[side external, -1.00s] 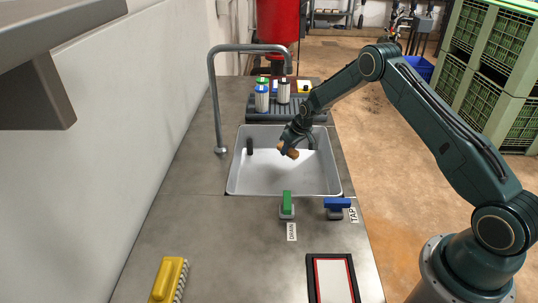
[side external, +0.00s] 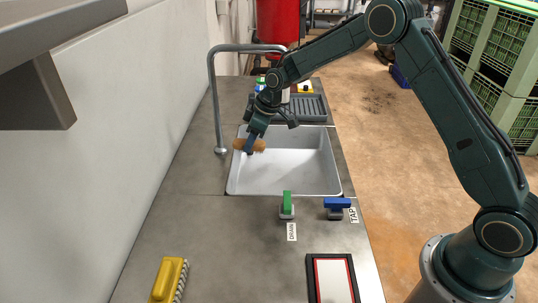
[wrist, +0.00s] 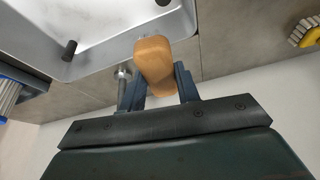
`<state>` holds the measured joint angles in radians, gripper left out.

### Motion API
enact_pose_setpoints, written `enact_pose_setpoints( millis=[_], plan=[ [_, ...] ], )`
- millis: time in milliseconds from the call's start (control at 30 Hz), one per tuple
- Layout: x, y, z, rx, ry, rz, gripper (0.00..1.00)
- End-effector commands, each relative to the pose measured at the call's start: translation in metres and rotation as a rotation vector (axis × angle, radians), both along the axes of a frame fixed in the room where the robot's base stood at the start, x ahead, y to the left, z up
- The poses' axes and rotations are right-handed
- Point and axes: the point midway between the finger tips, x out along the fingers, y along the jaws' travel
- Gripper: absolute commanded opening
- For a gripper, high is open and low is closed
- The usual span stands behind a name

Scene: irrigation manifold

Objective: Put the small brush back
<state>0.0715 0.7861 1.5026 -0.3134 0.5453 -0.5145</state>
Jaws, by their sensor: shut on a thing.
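The small brush (side external: 241,144) has an orange-brown wooden body. My gripper (side external: 250,148) is shut on it and holds it over the left side of the sink, near the tap's base. In the wrist view the brush (wrist: 154,58) sits between the two dark fingers of my gripper (wrist: 160,88), its rounded body pointing away from the palm. Its bristles do not show in either view. I cannot tell its exact height above the sink's rim.
The grey sink (side external: 300,185) has a tall curved faucet (side external: 214,110) on its left. Green drain (side external: 287,202) and blue tap (side external: 337,203) handles stand in front. A yellow brush (side external: 168,280) and a red-edged white tray (side external: 333,280) lie nearer. A dark rack (side external: 308,108) is behind.

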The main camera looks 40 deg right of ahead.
Motion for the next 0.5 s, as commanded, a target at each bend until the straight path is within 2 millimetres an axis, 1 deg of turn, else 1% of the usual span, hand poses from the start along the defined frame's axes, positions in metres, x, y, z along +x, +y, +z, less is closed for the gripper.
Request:
enact_pose_setpoints(
  millis=[33, 200, 300, 400, 500],
  plan=[
    [-0.006, 0.016, 0.013, 0.000, -0.005, 0.054, 0.11],
    [-0.034, 0.063, 0.048, -0.001, -0.009, 0.239, 0.11],
    [-0.051, 0.086, 0.065, -0.004, -0.012, 0.338, 0.11],
    [-0.066, 0.103, 0.079, -0.006, -0.016, 0.419, 0.11],
    [-0.078, 0.115, 0.088, -0.006, -0.018, 0.477, 0.11]
  ],
)
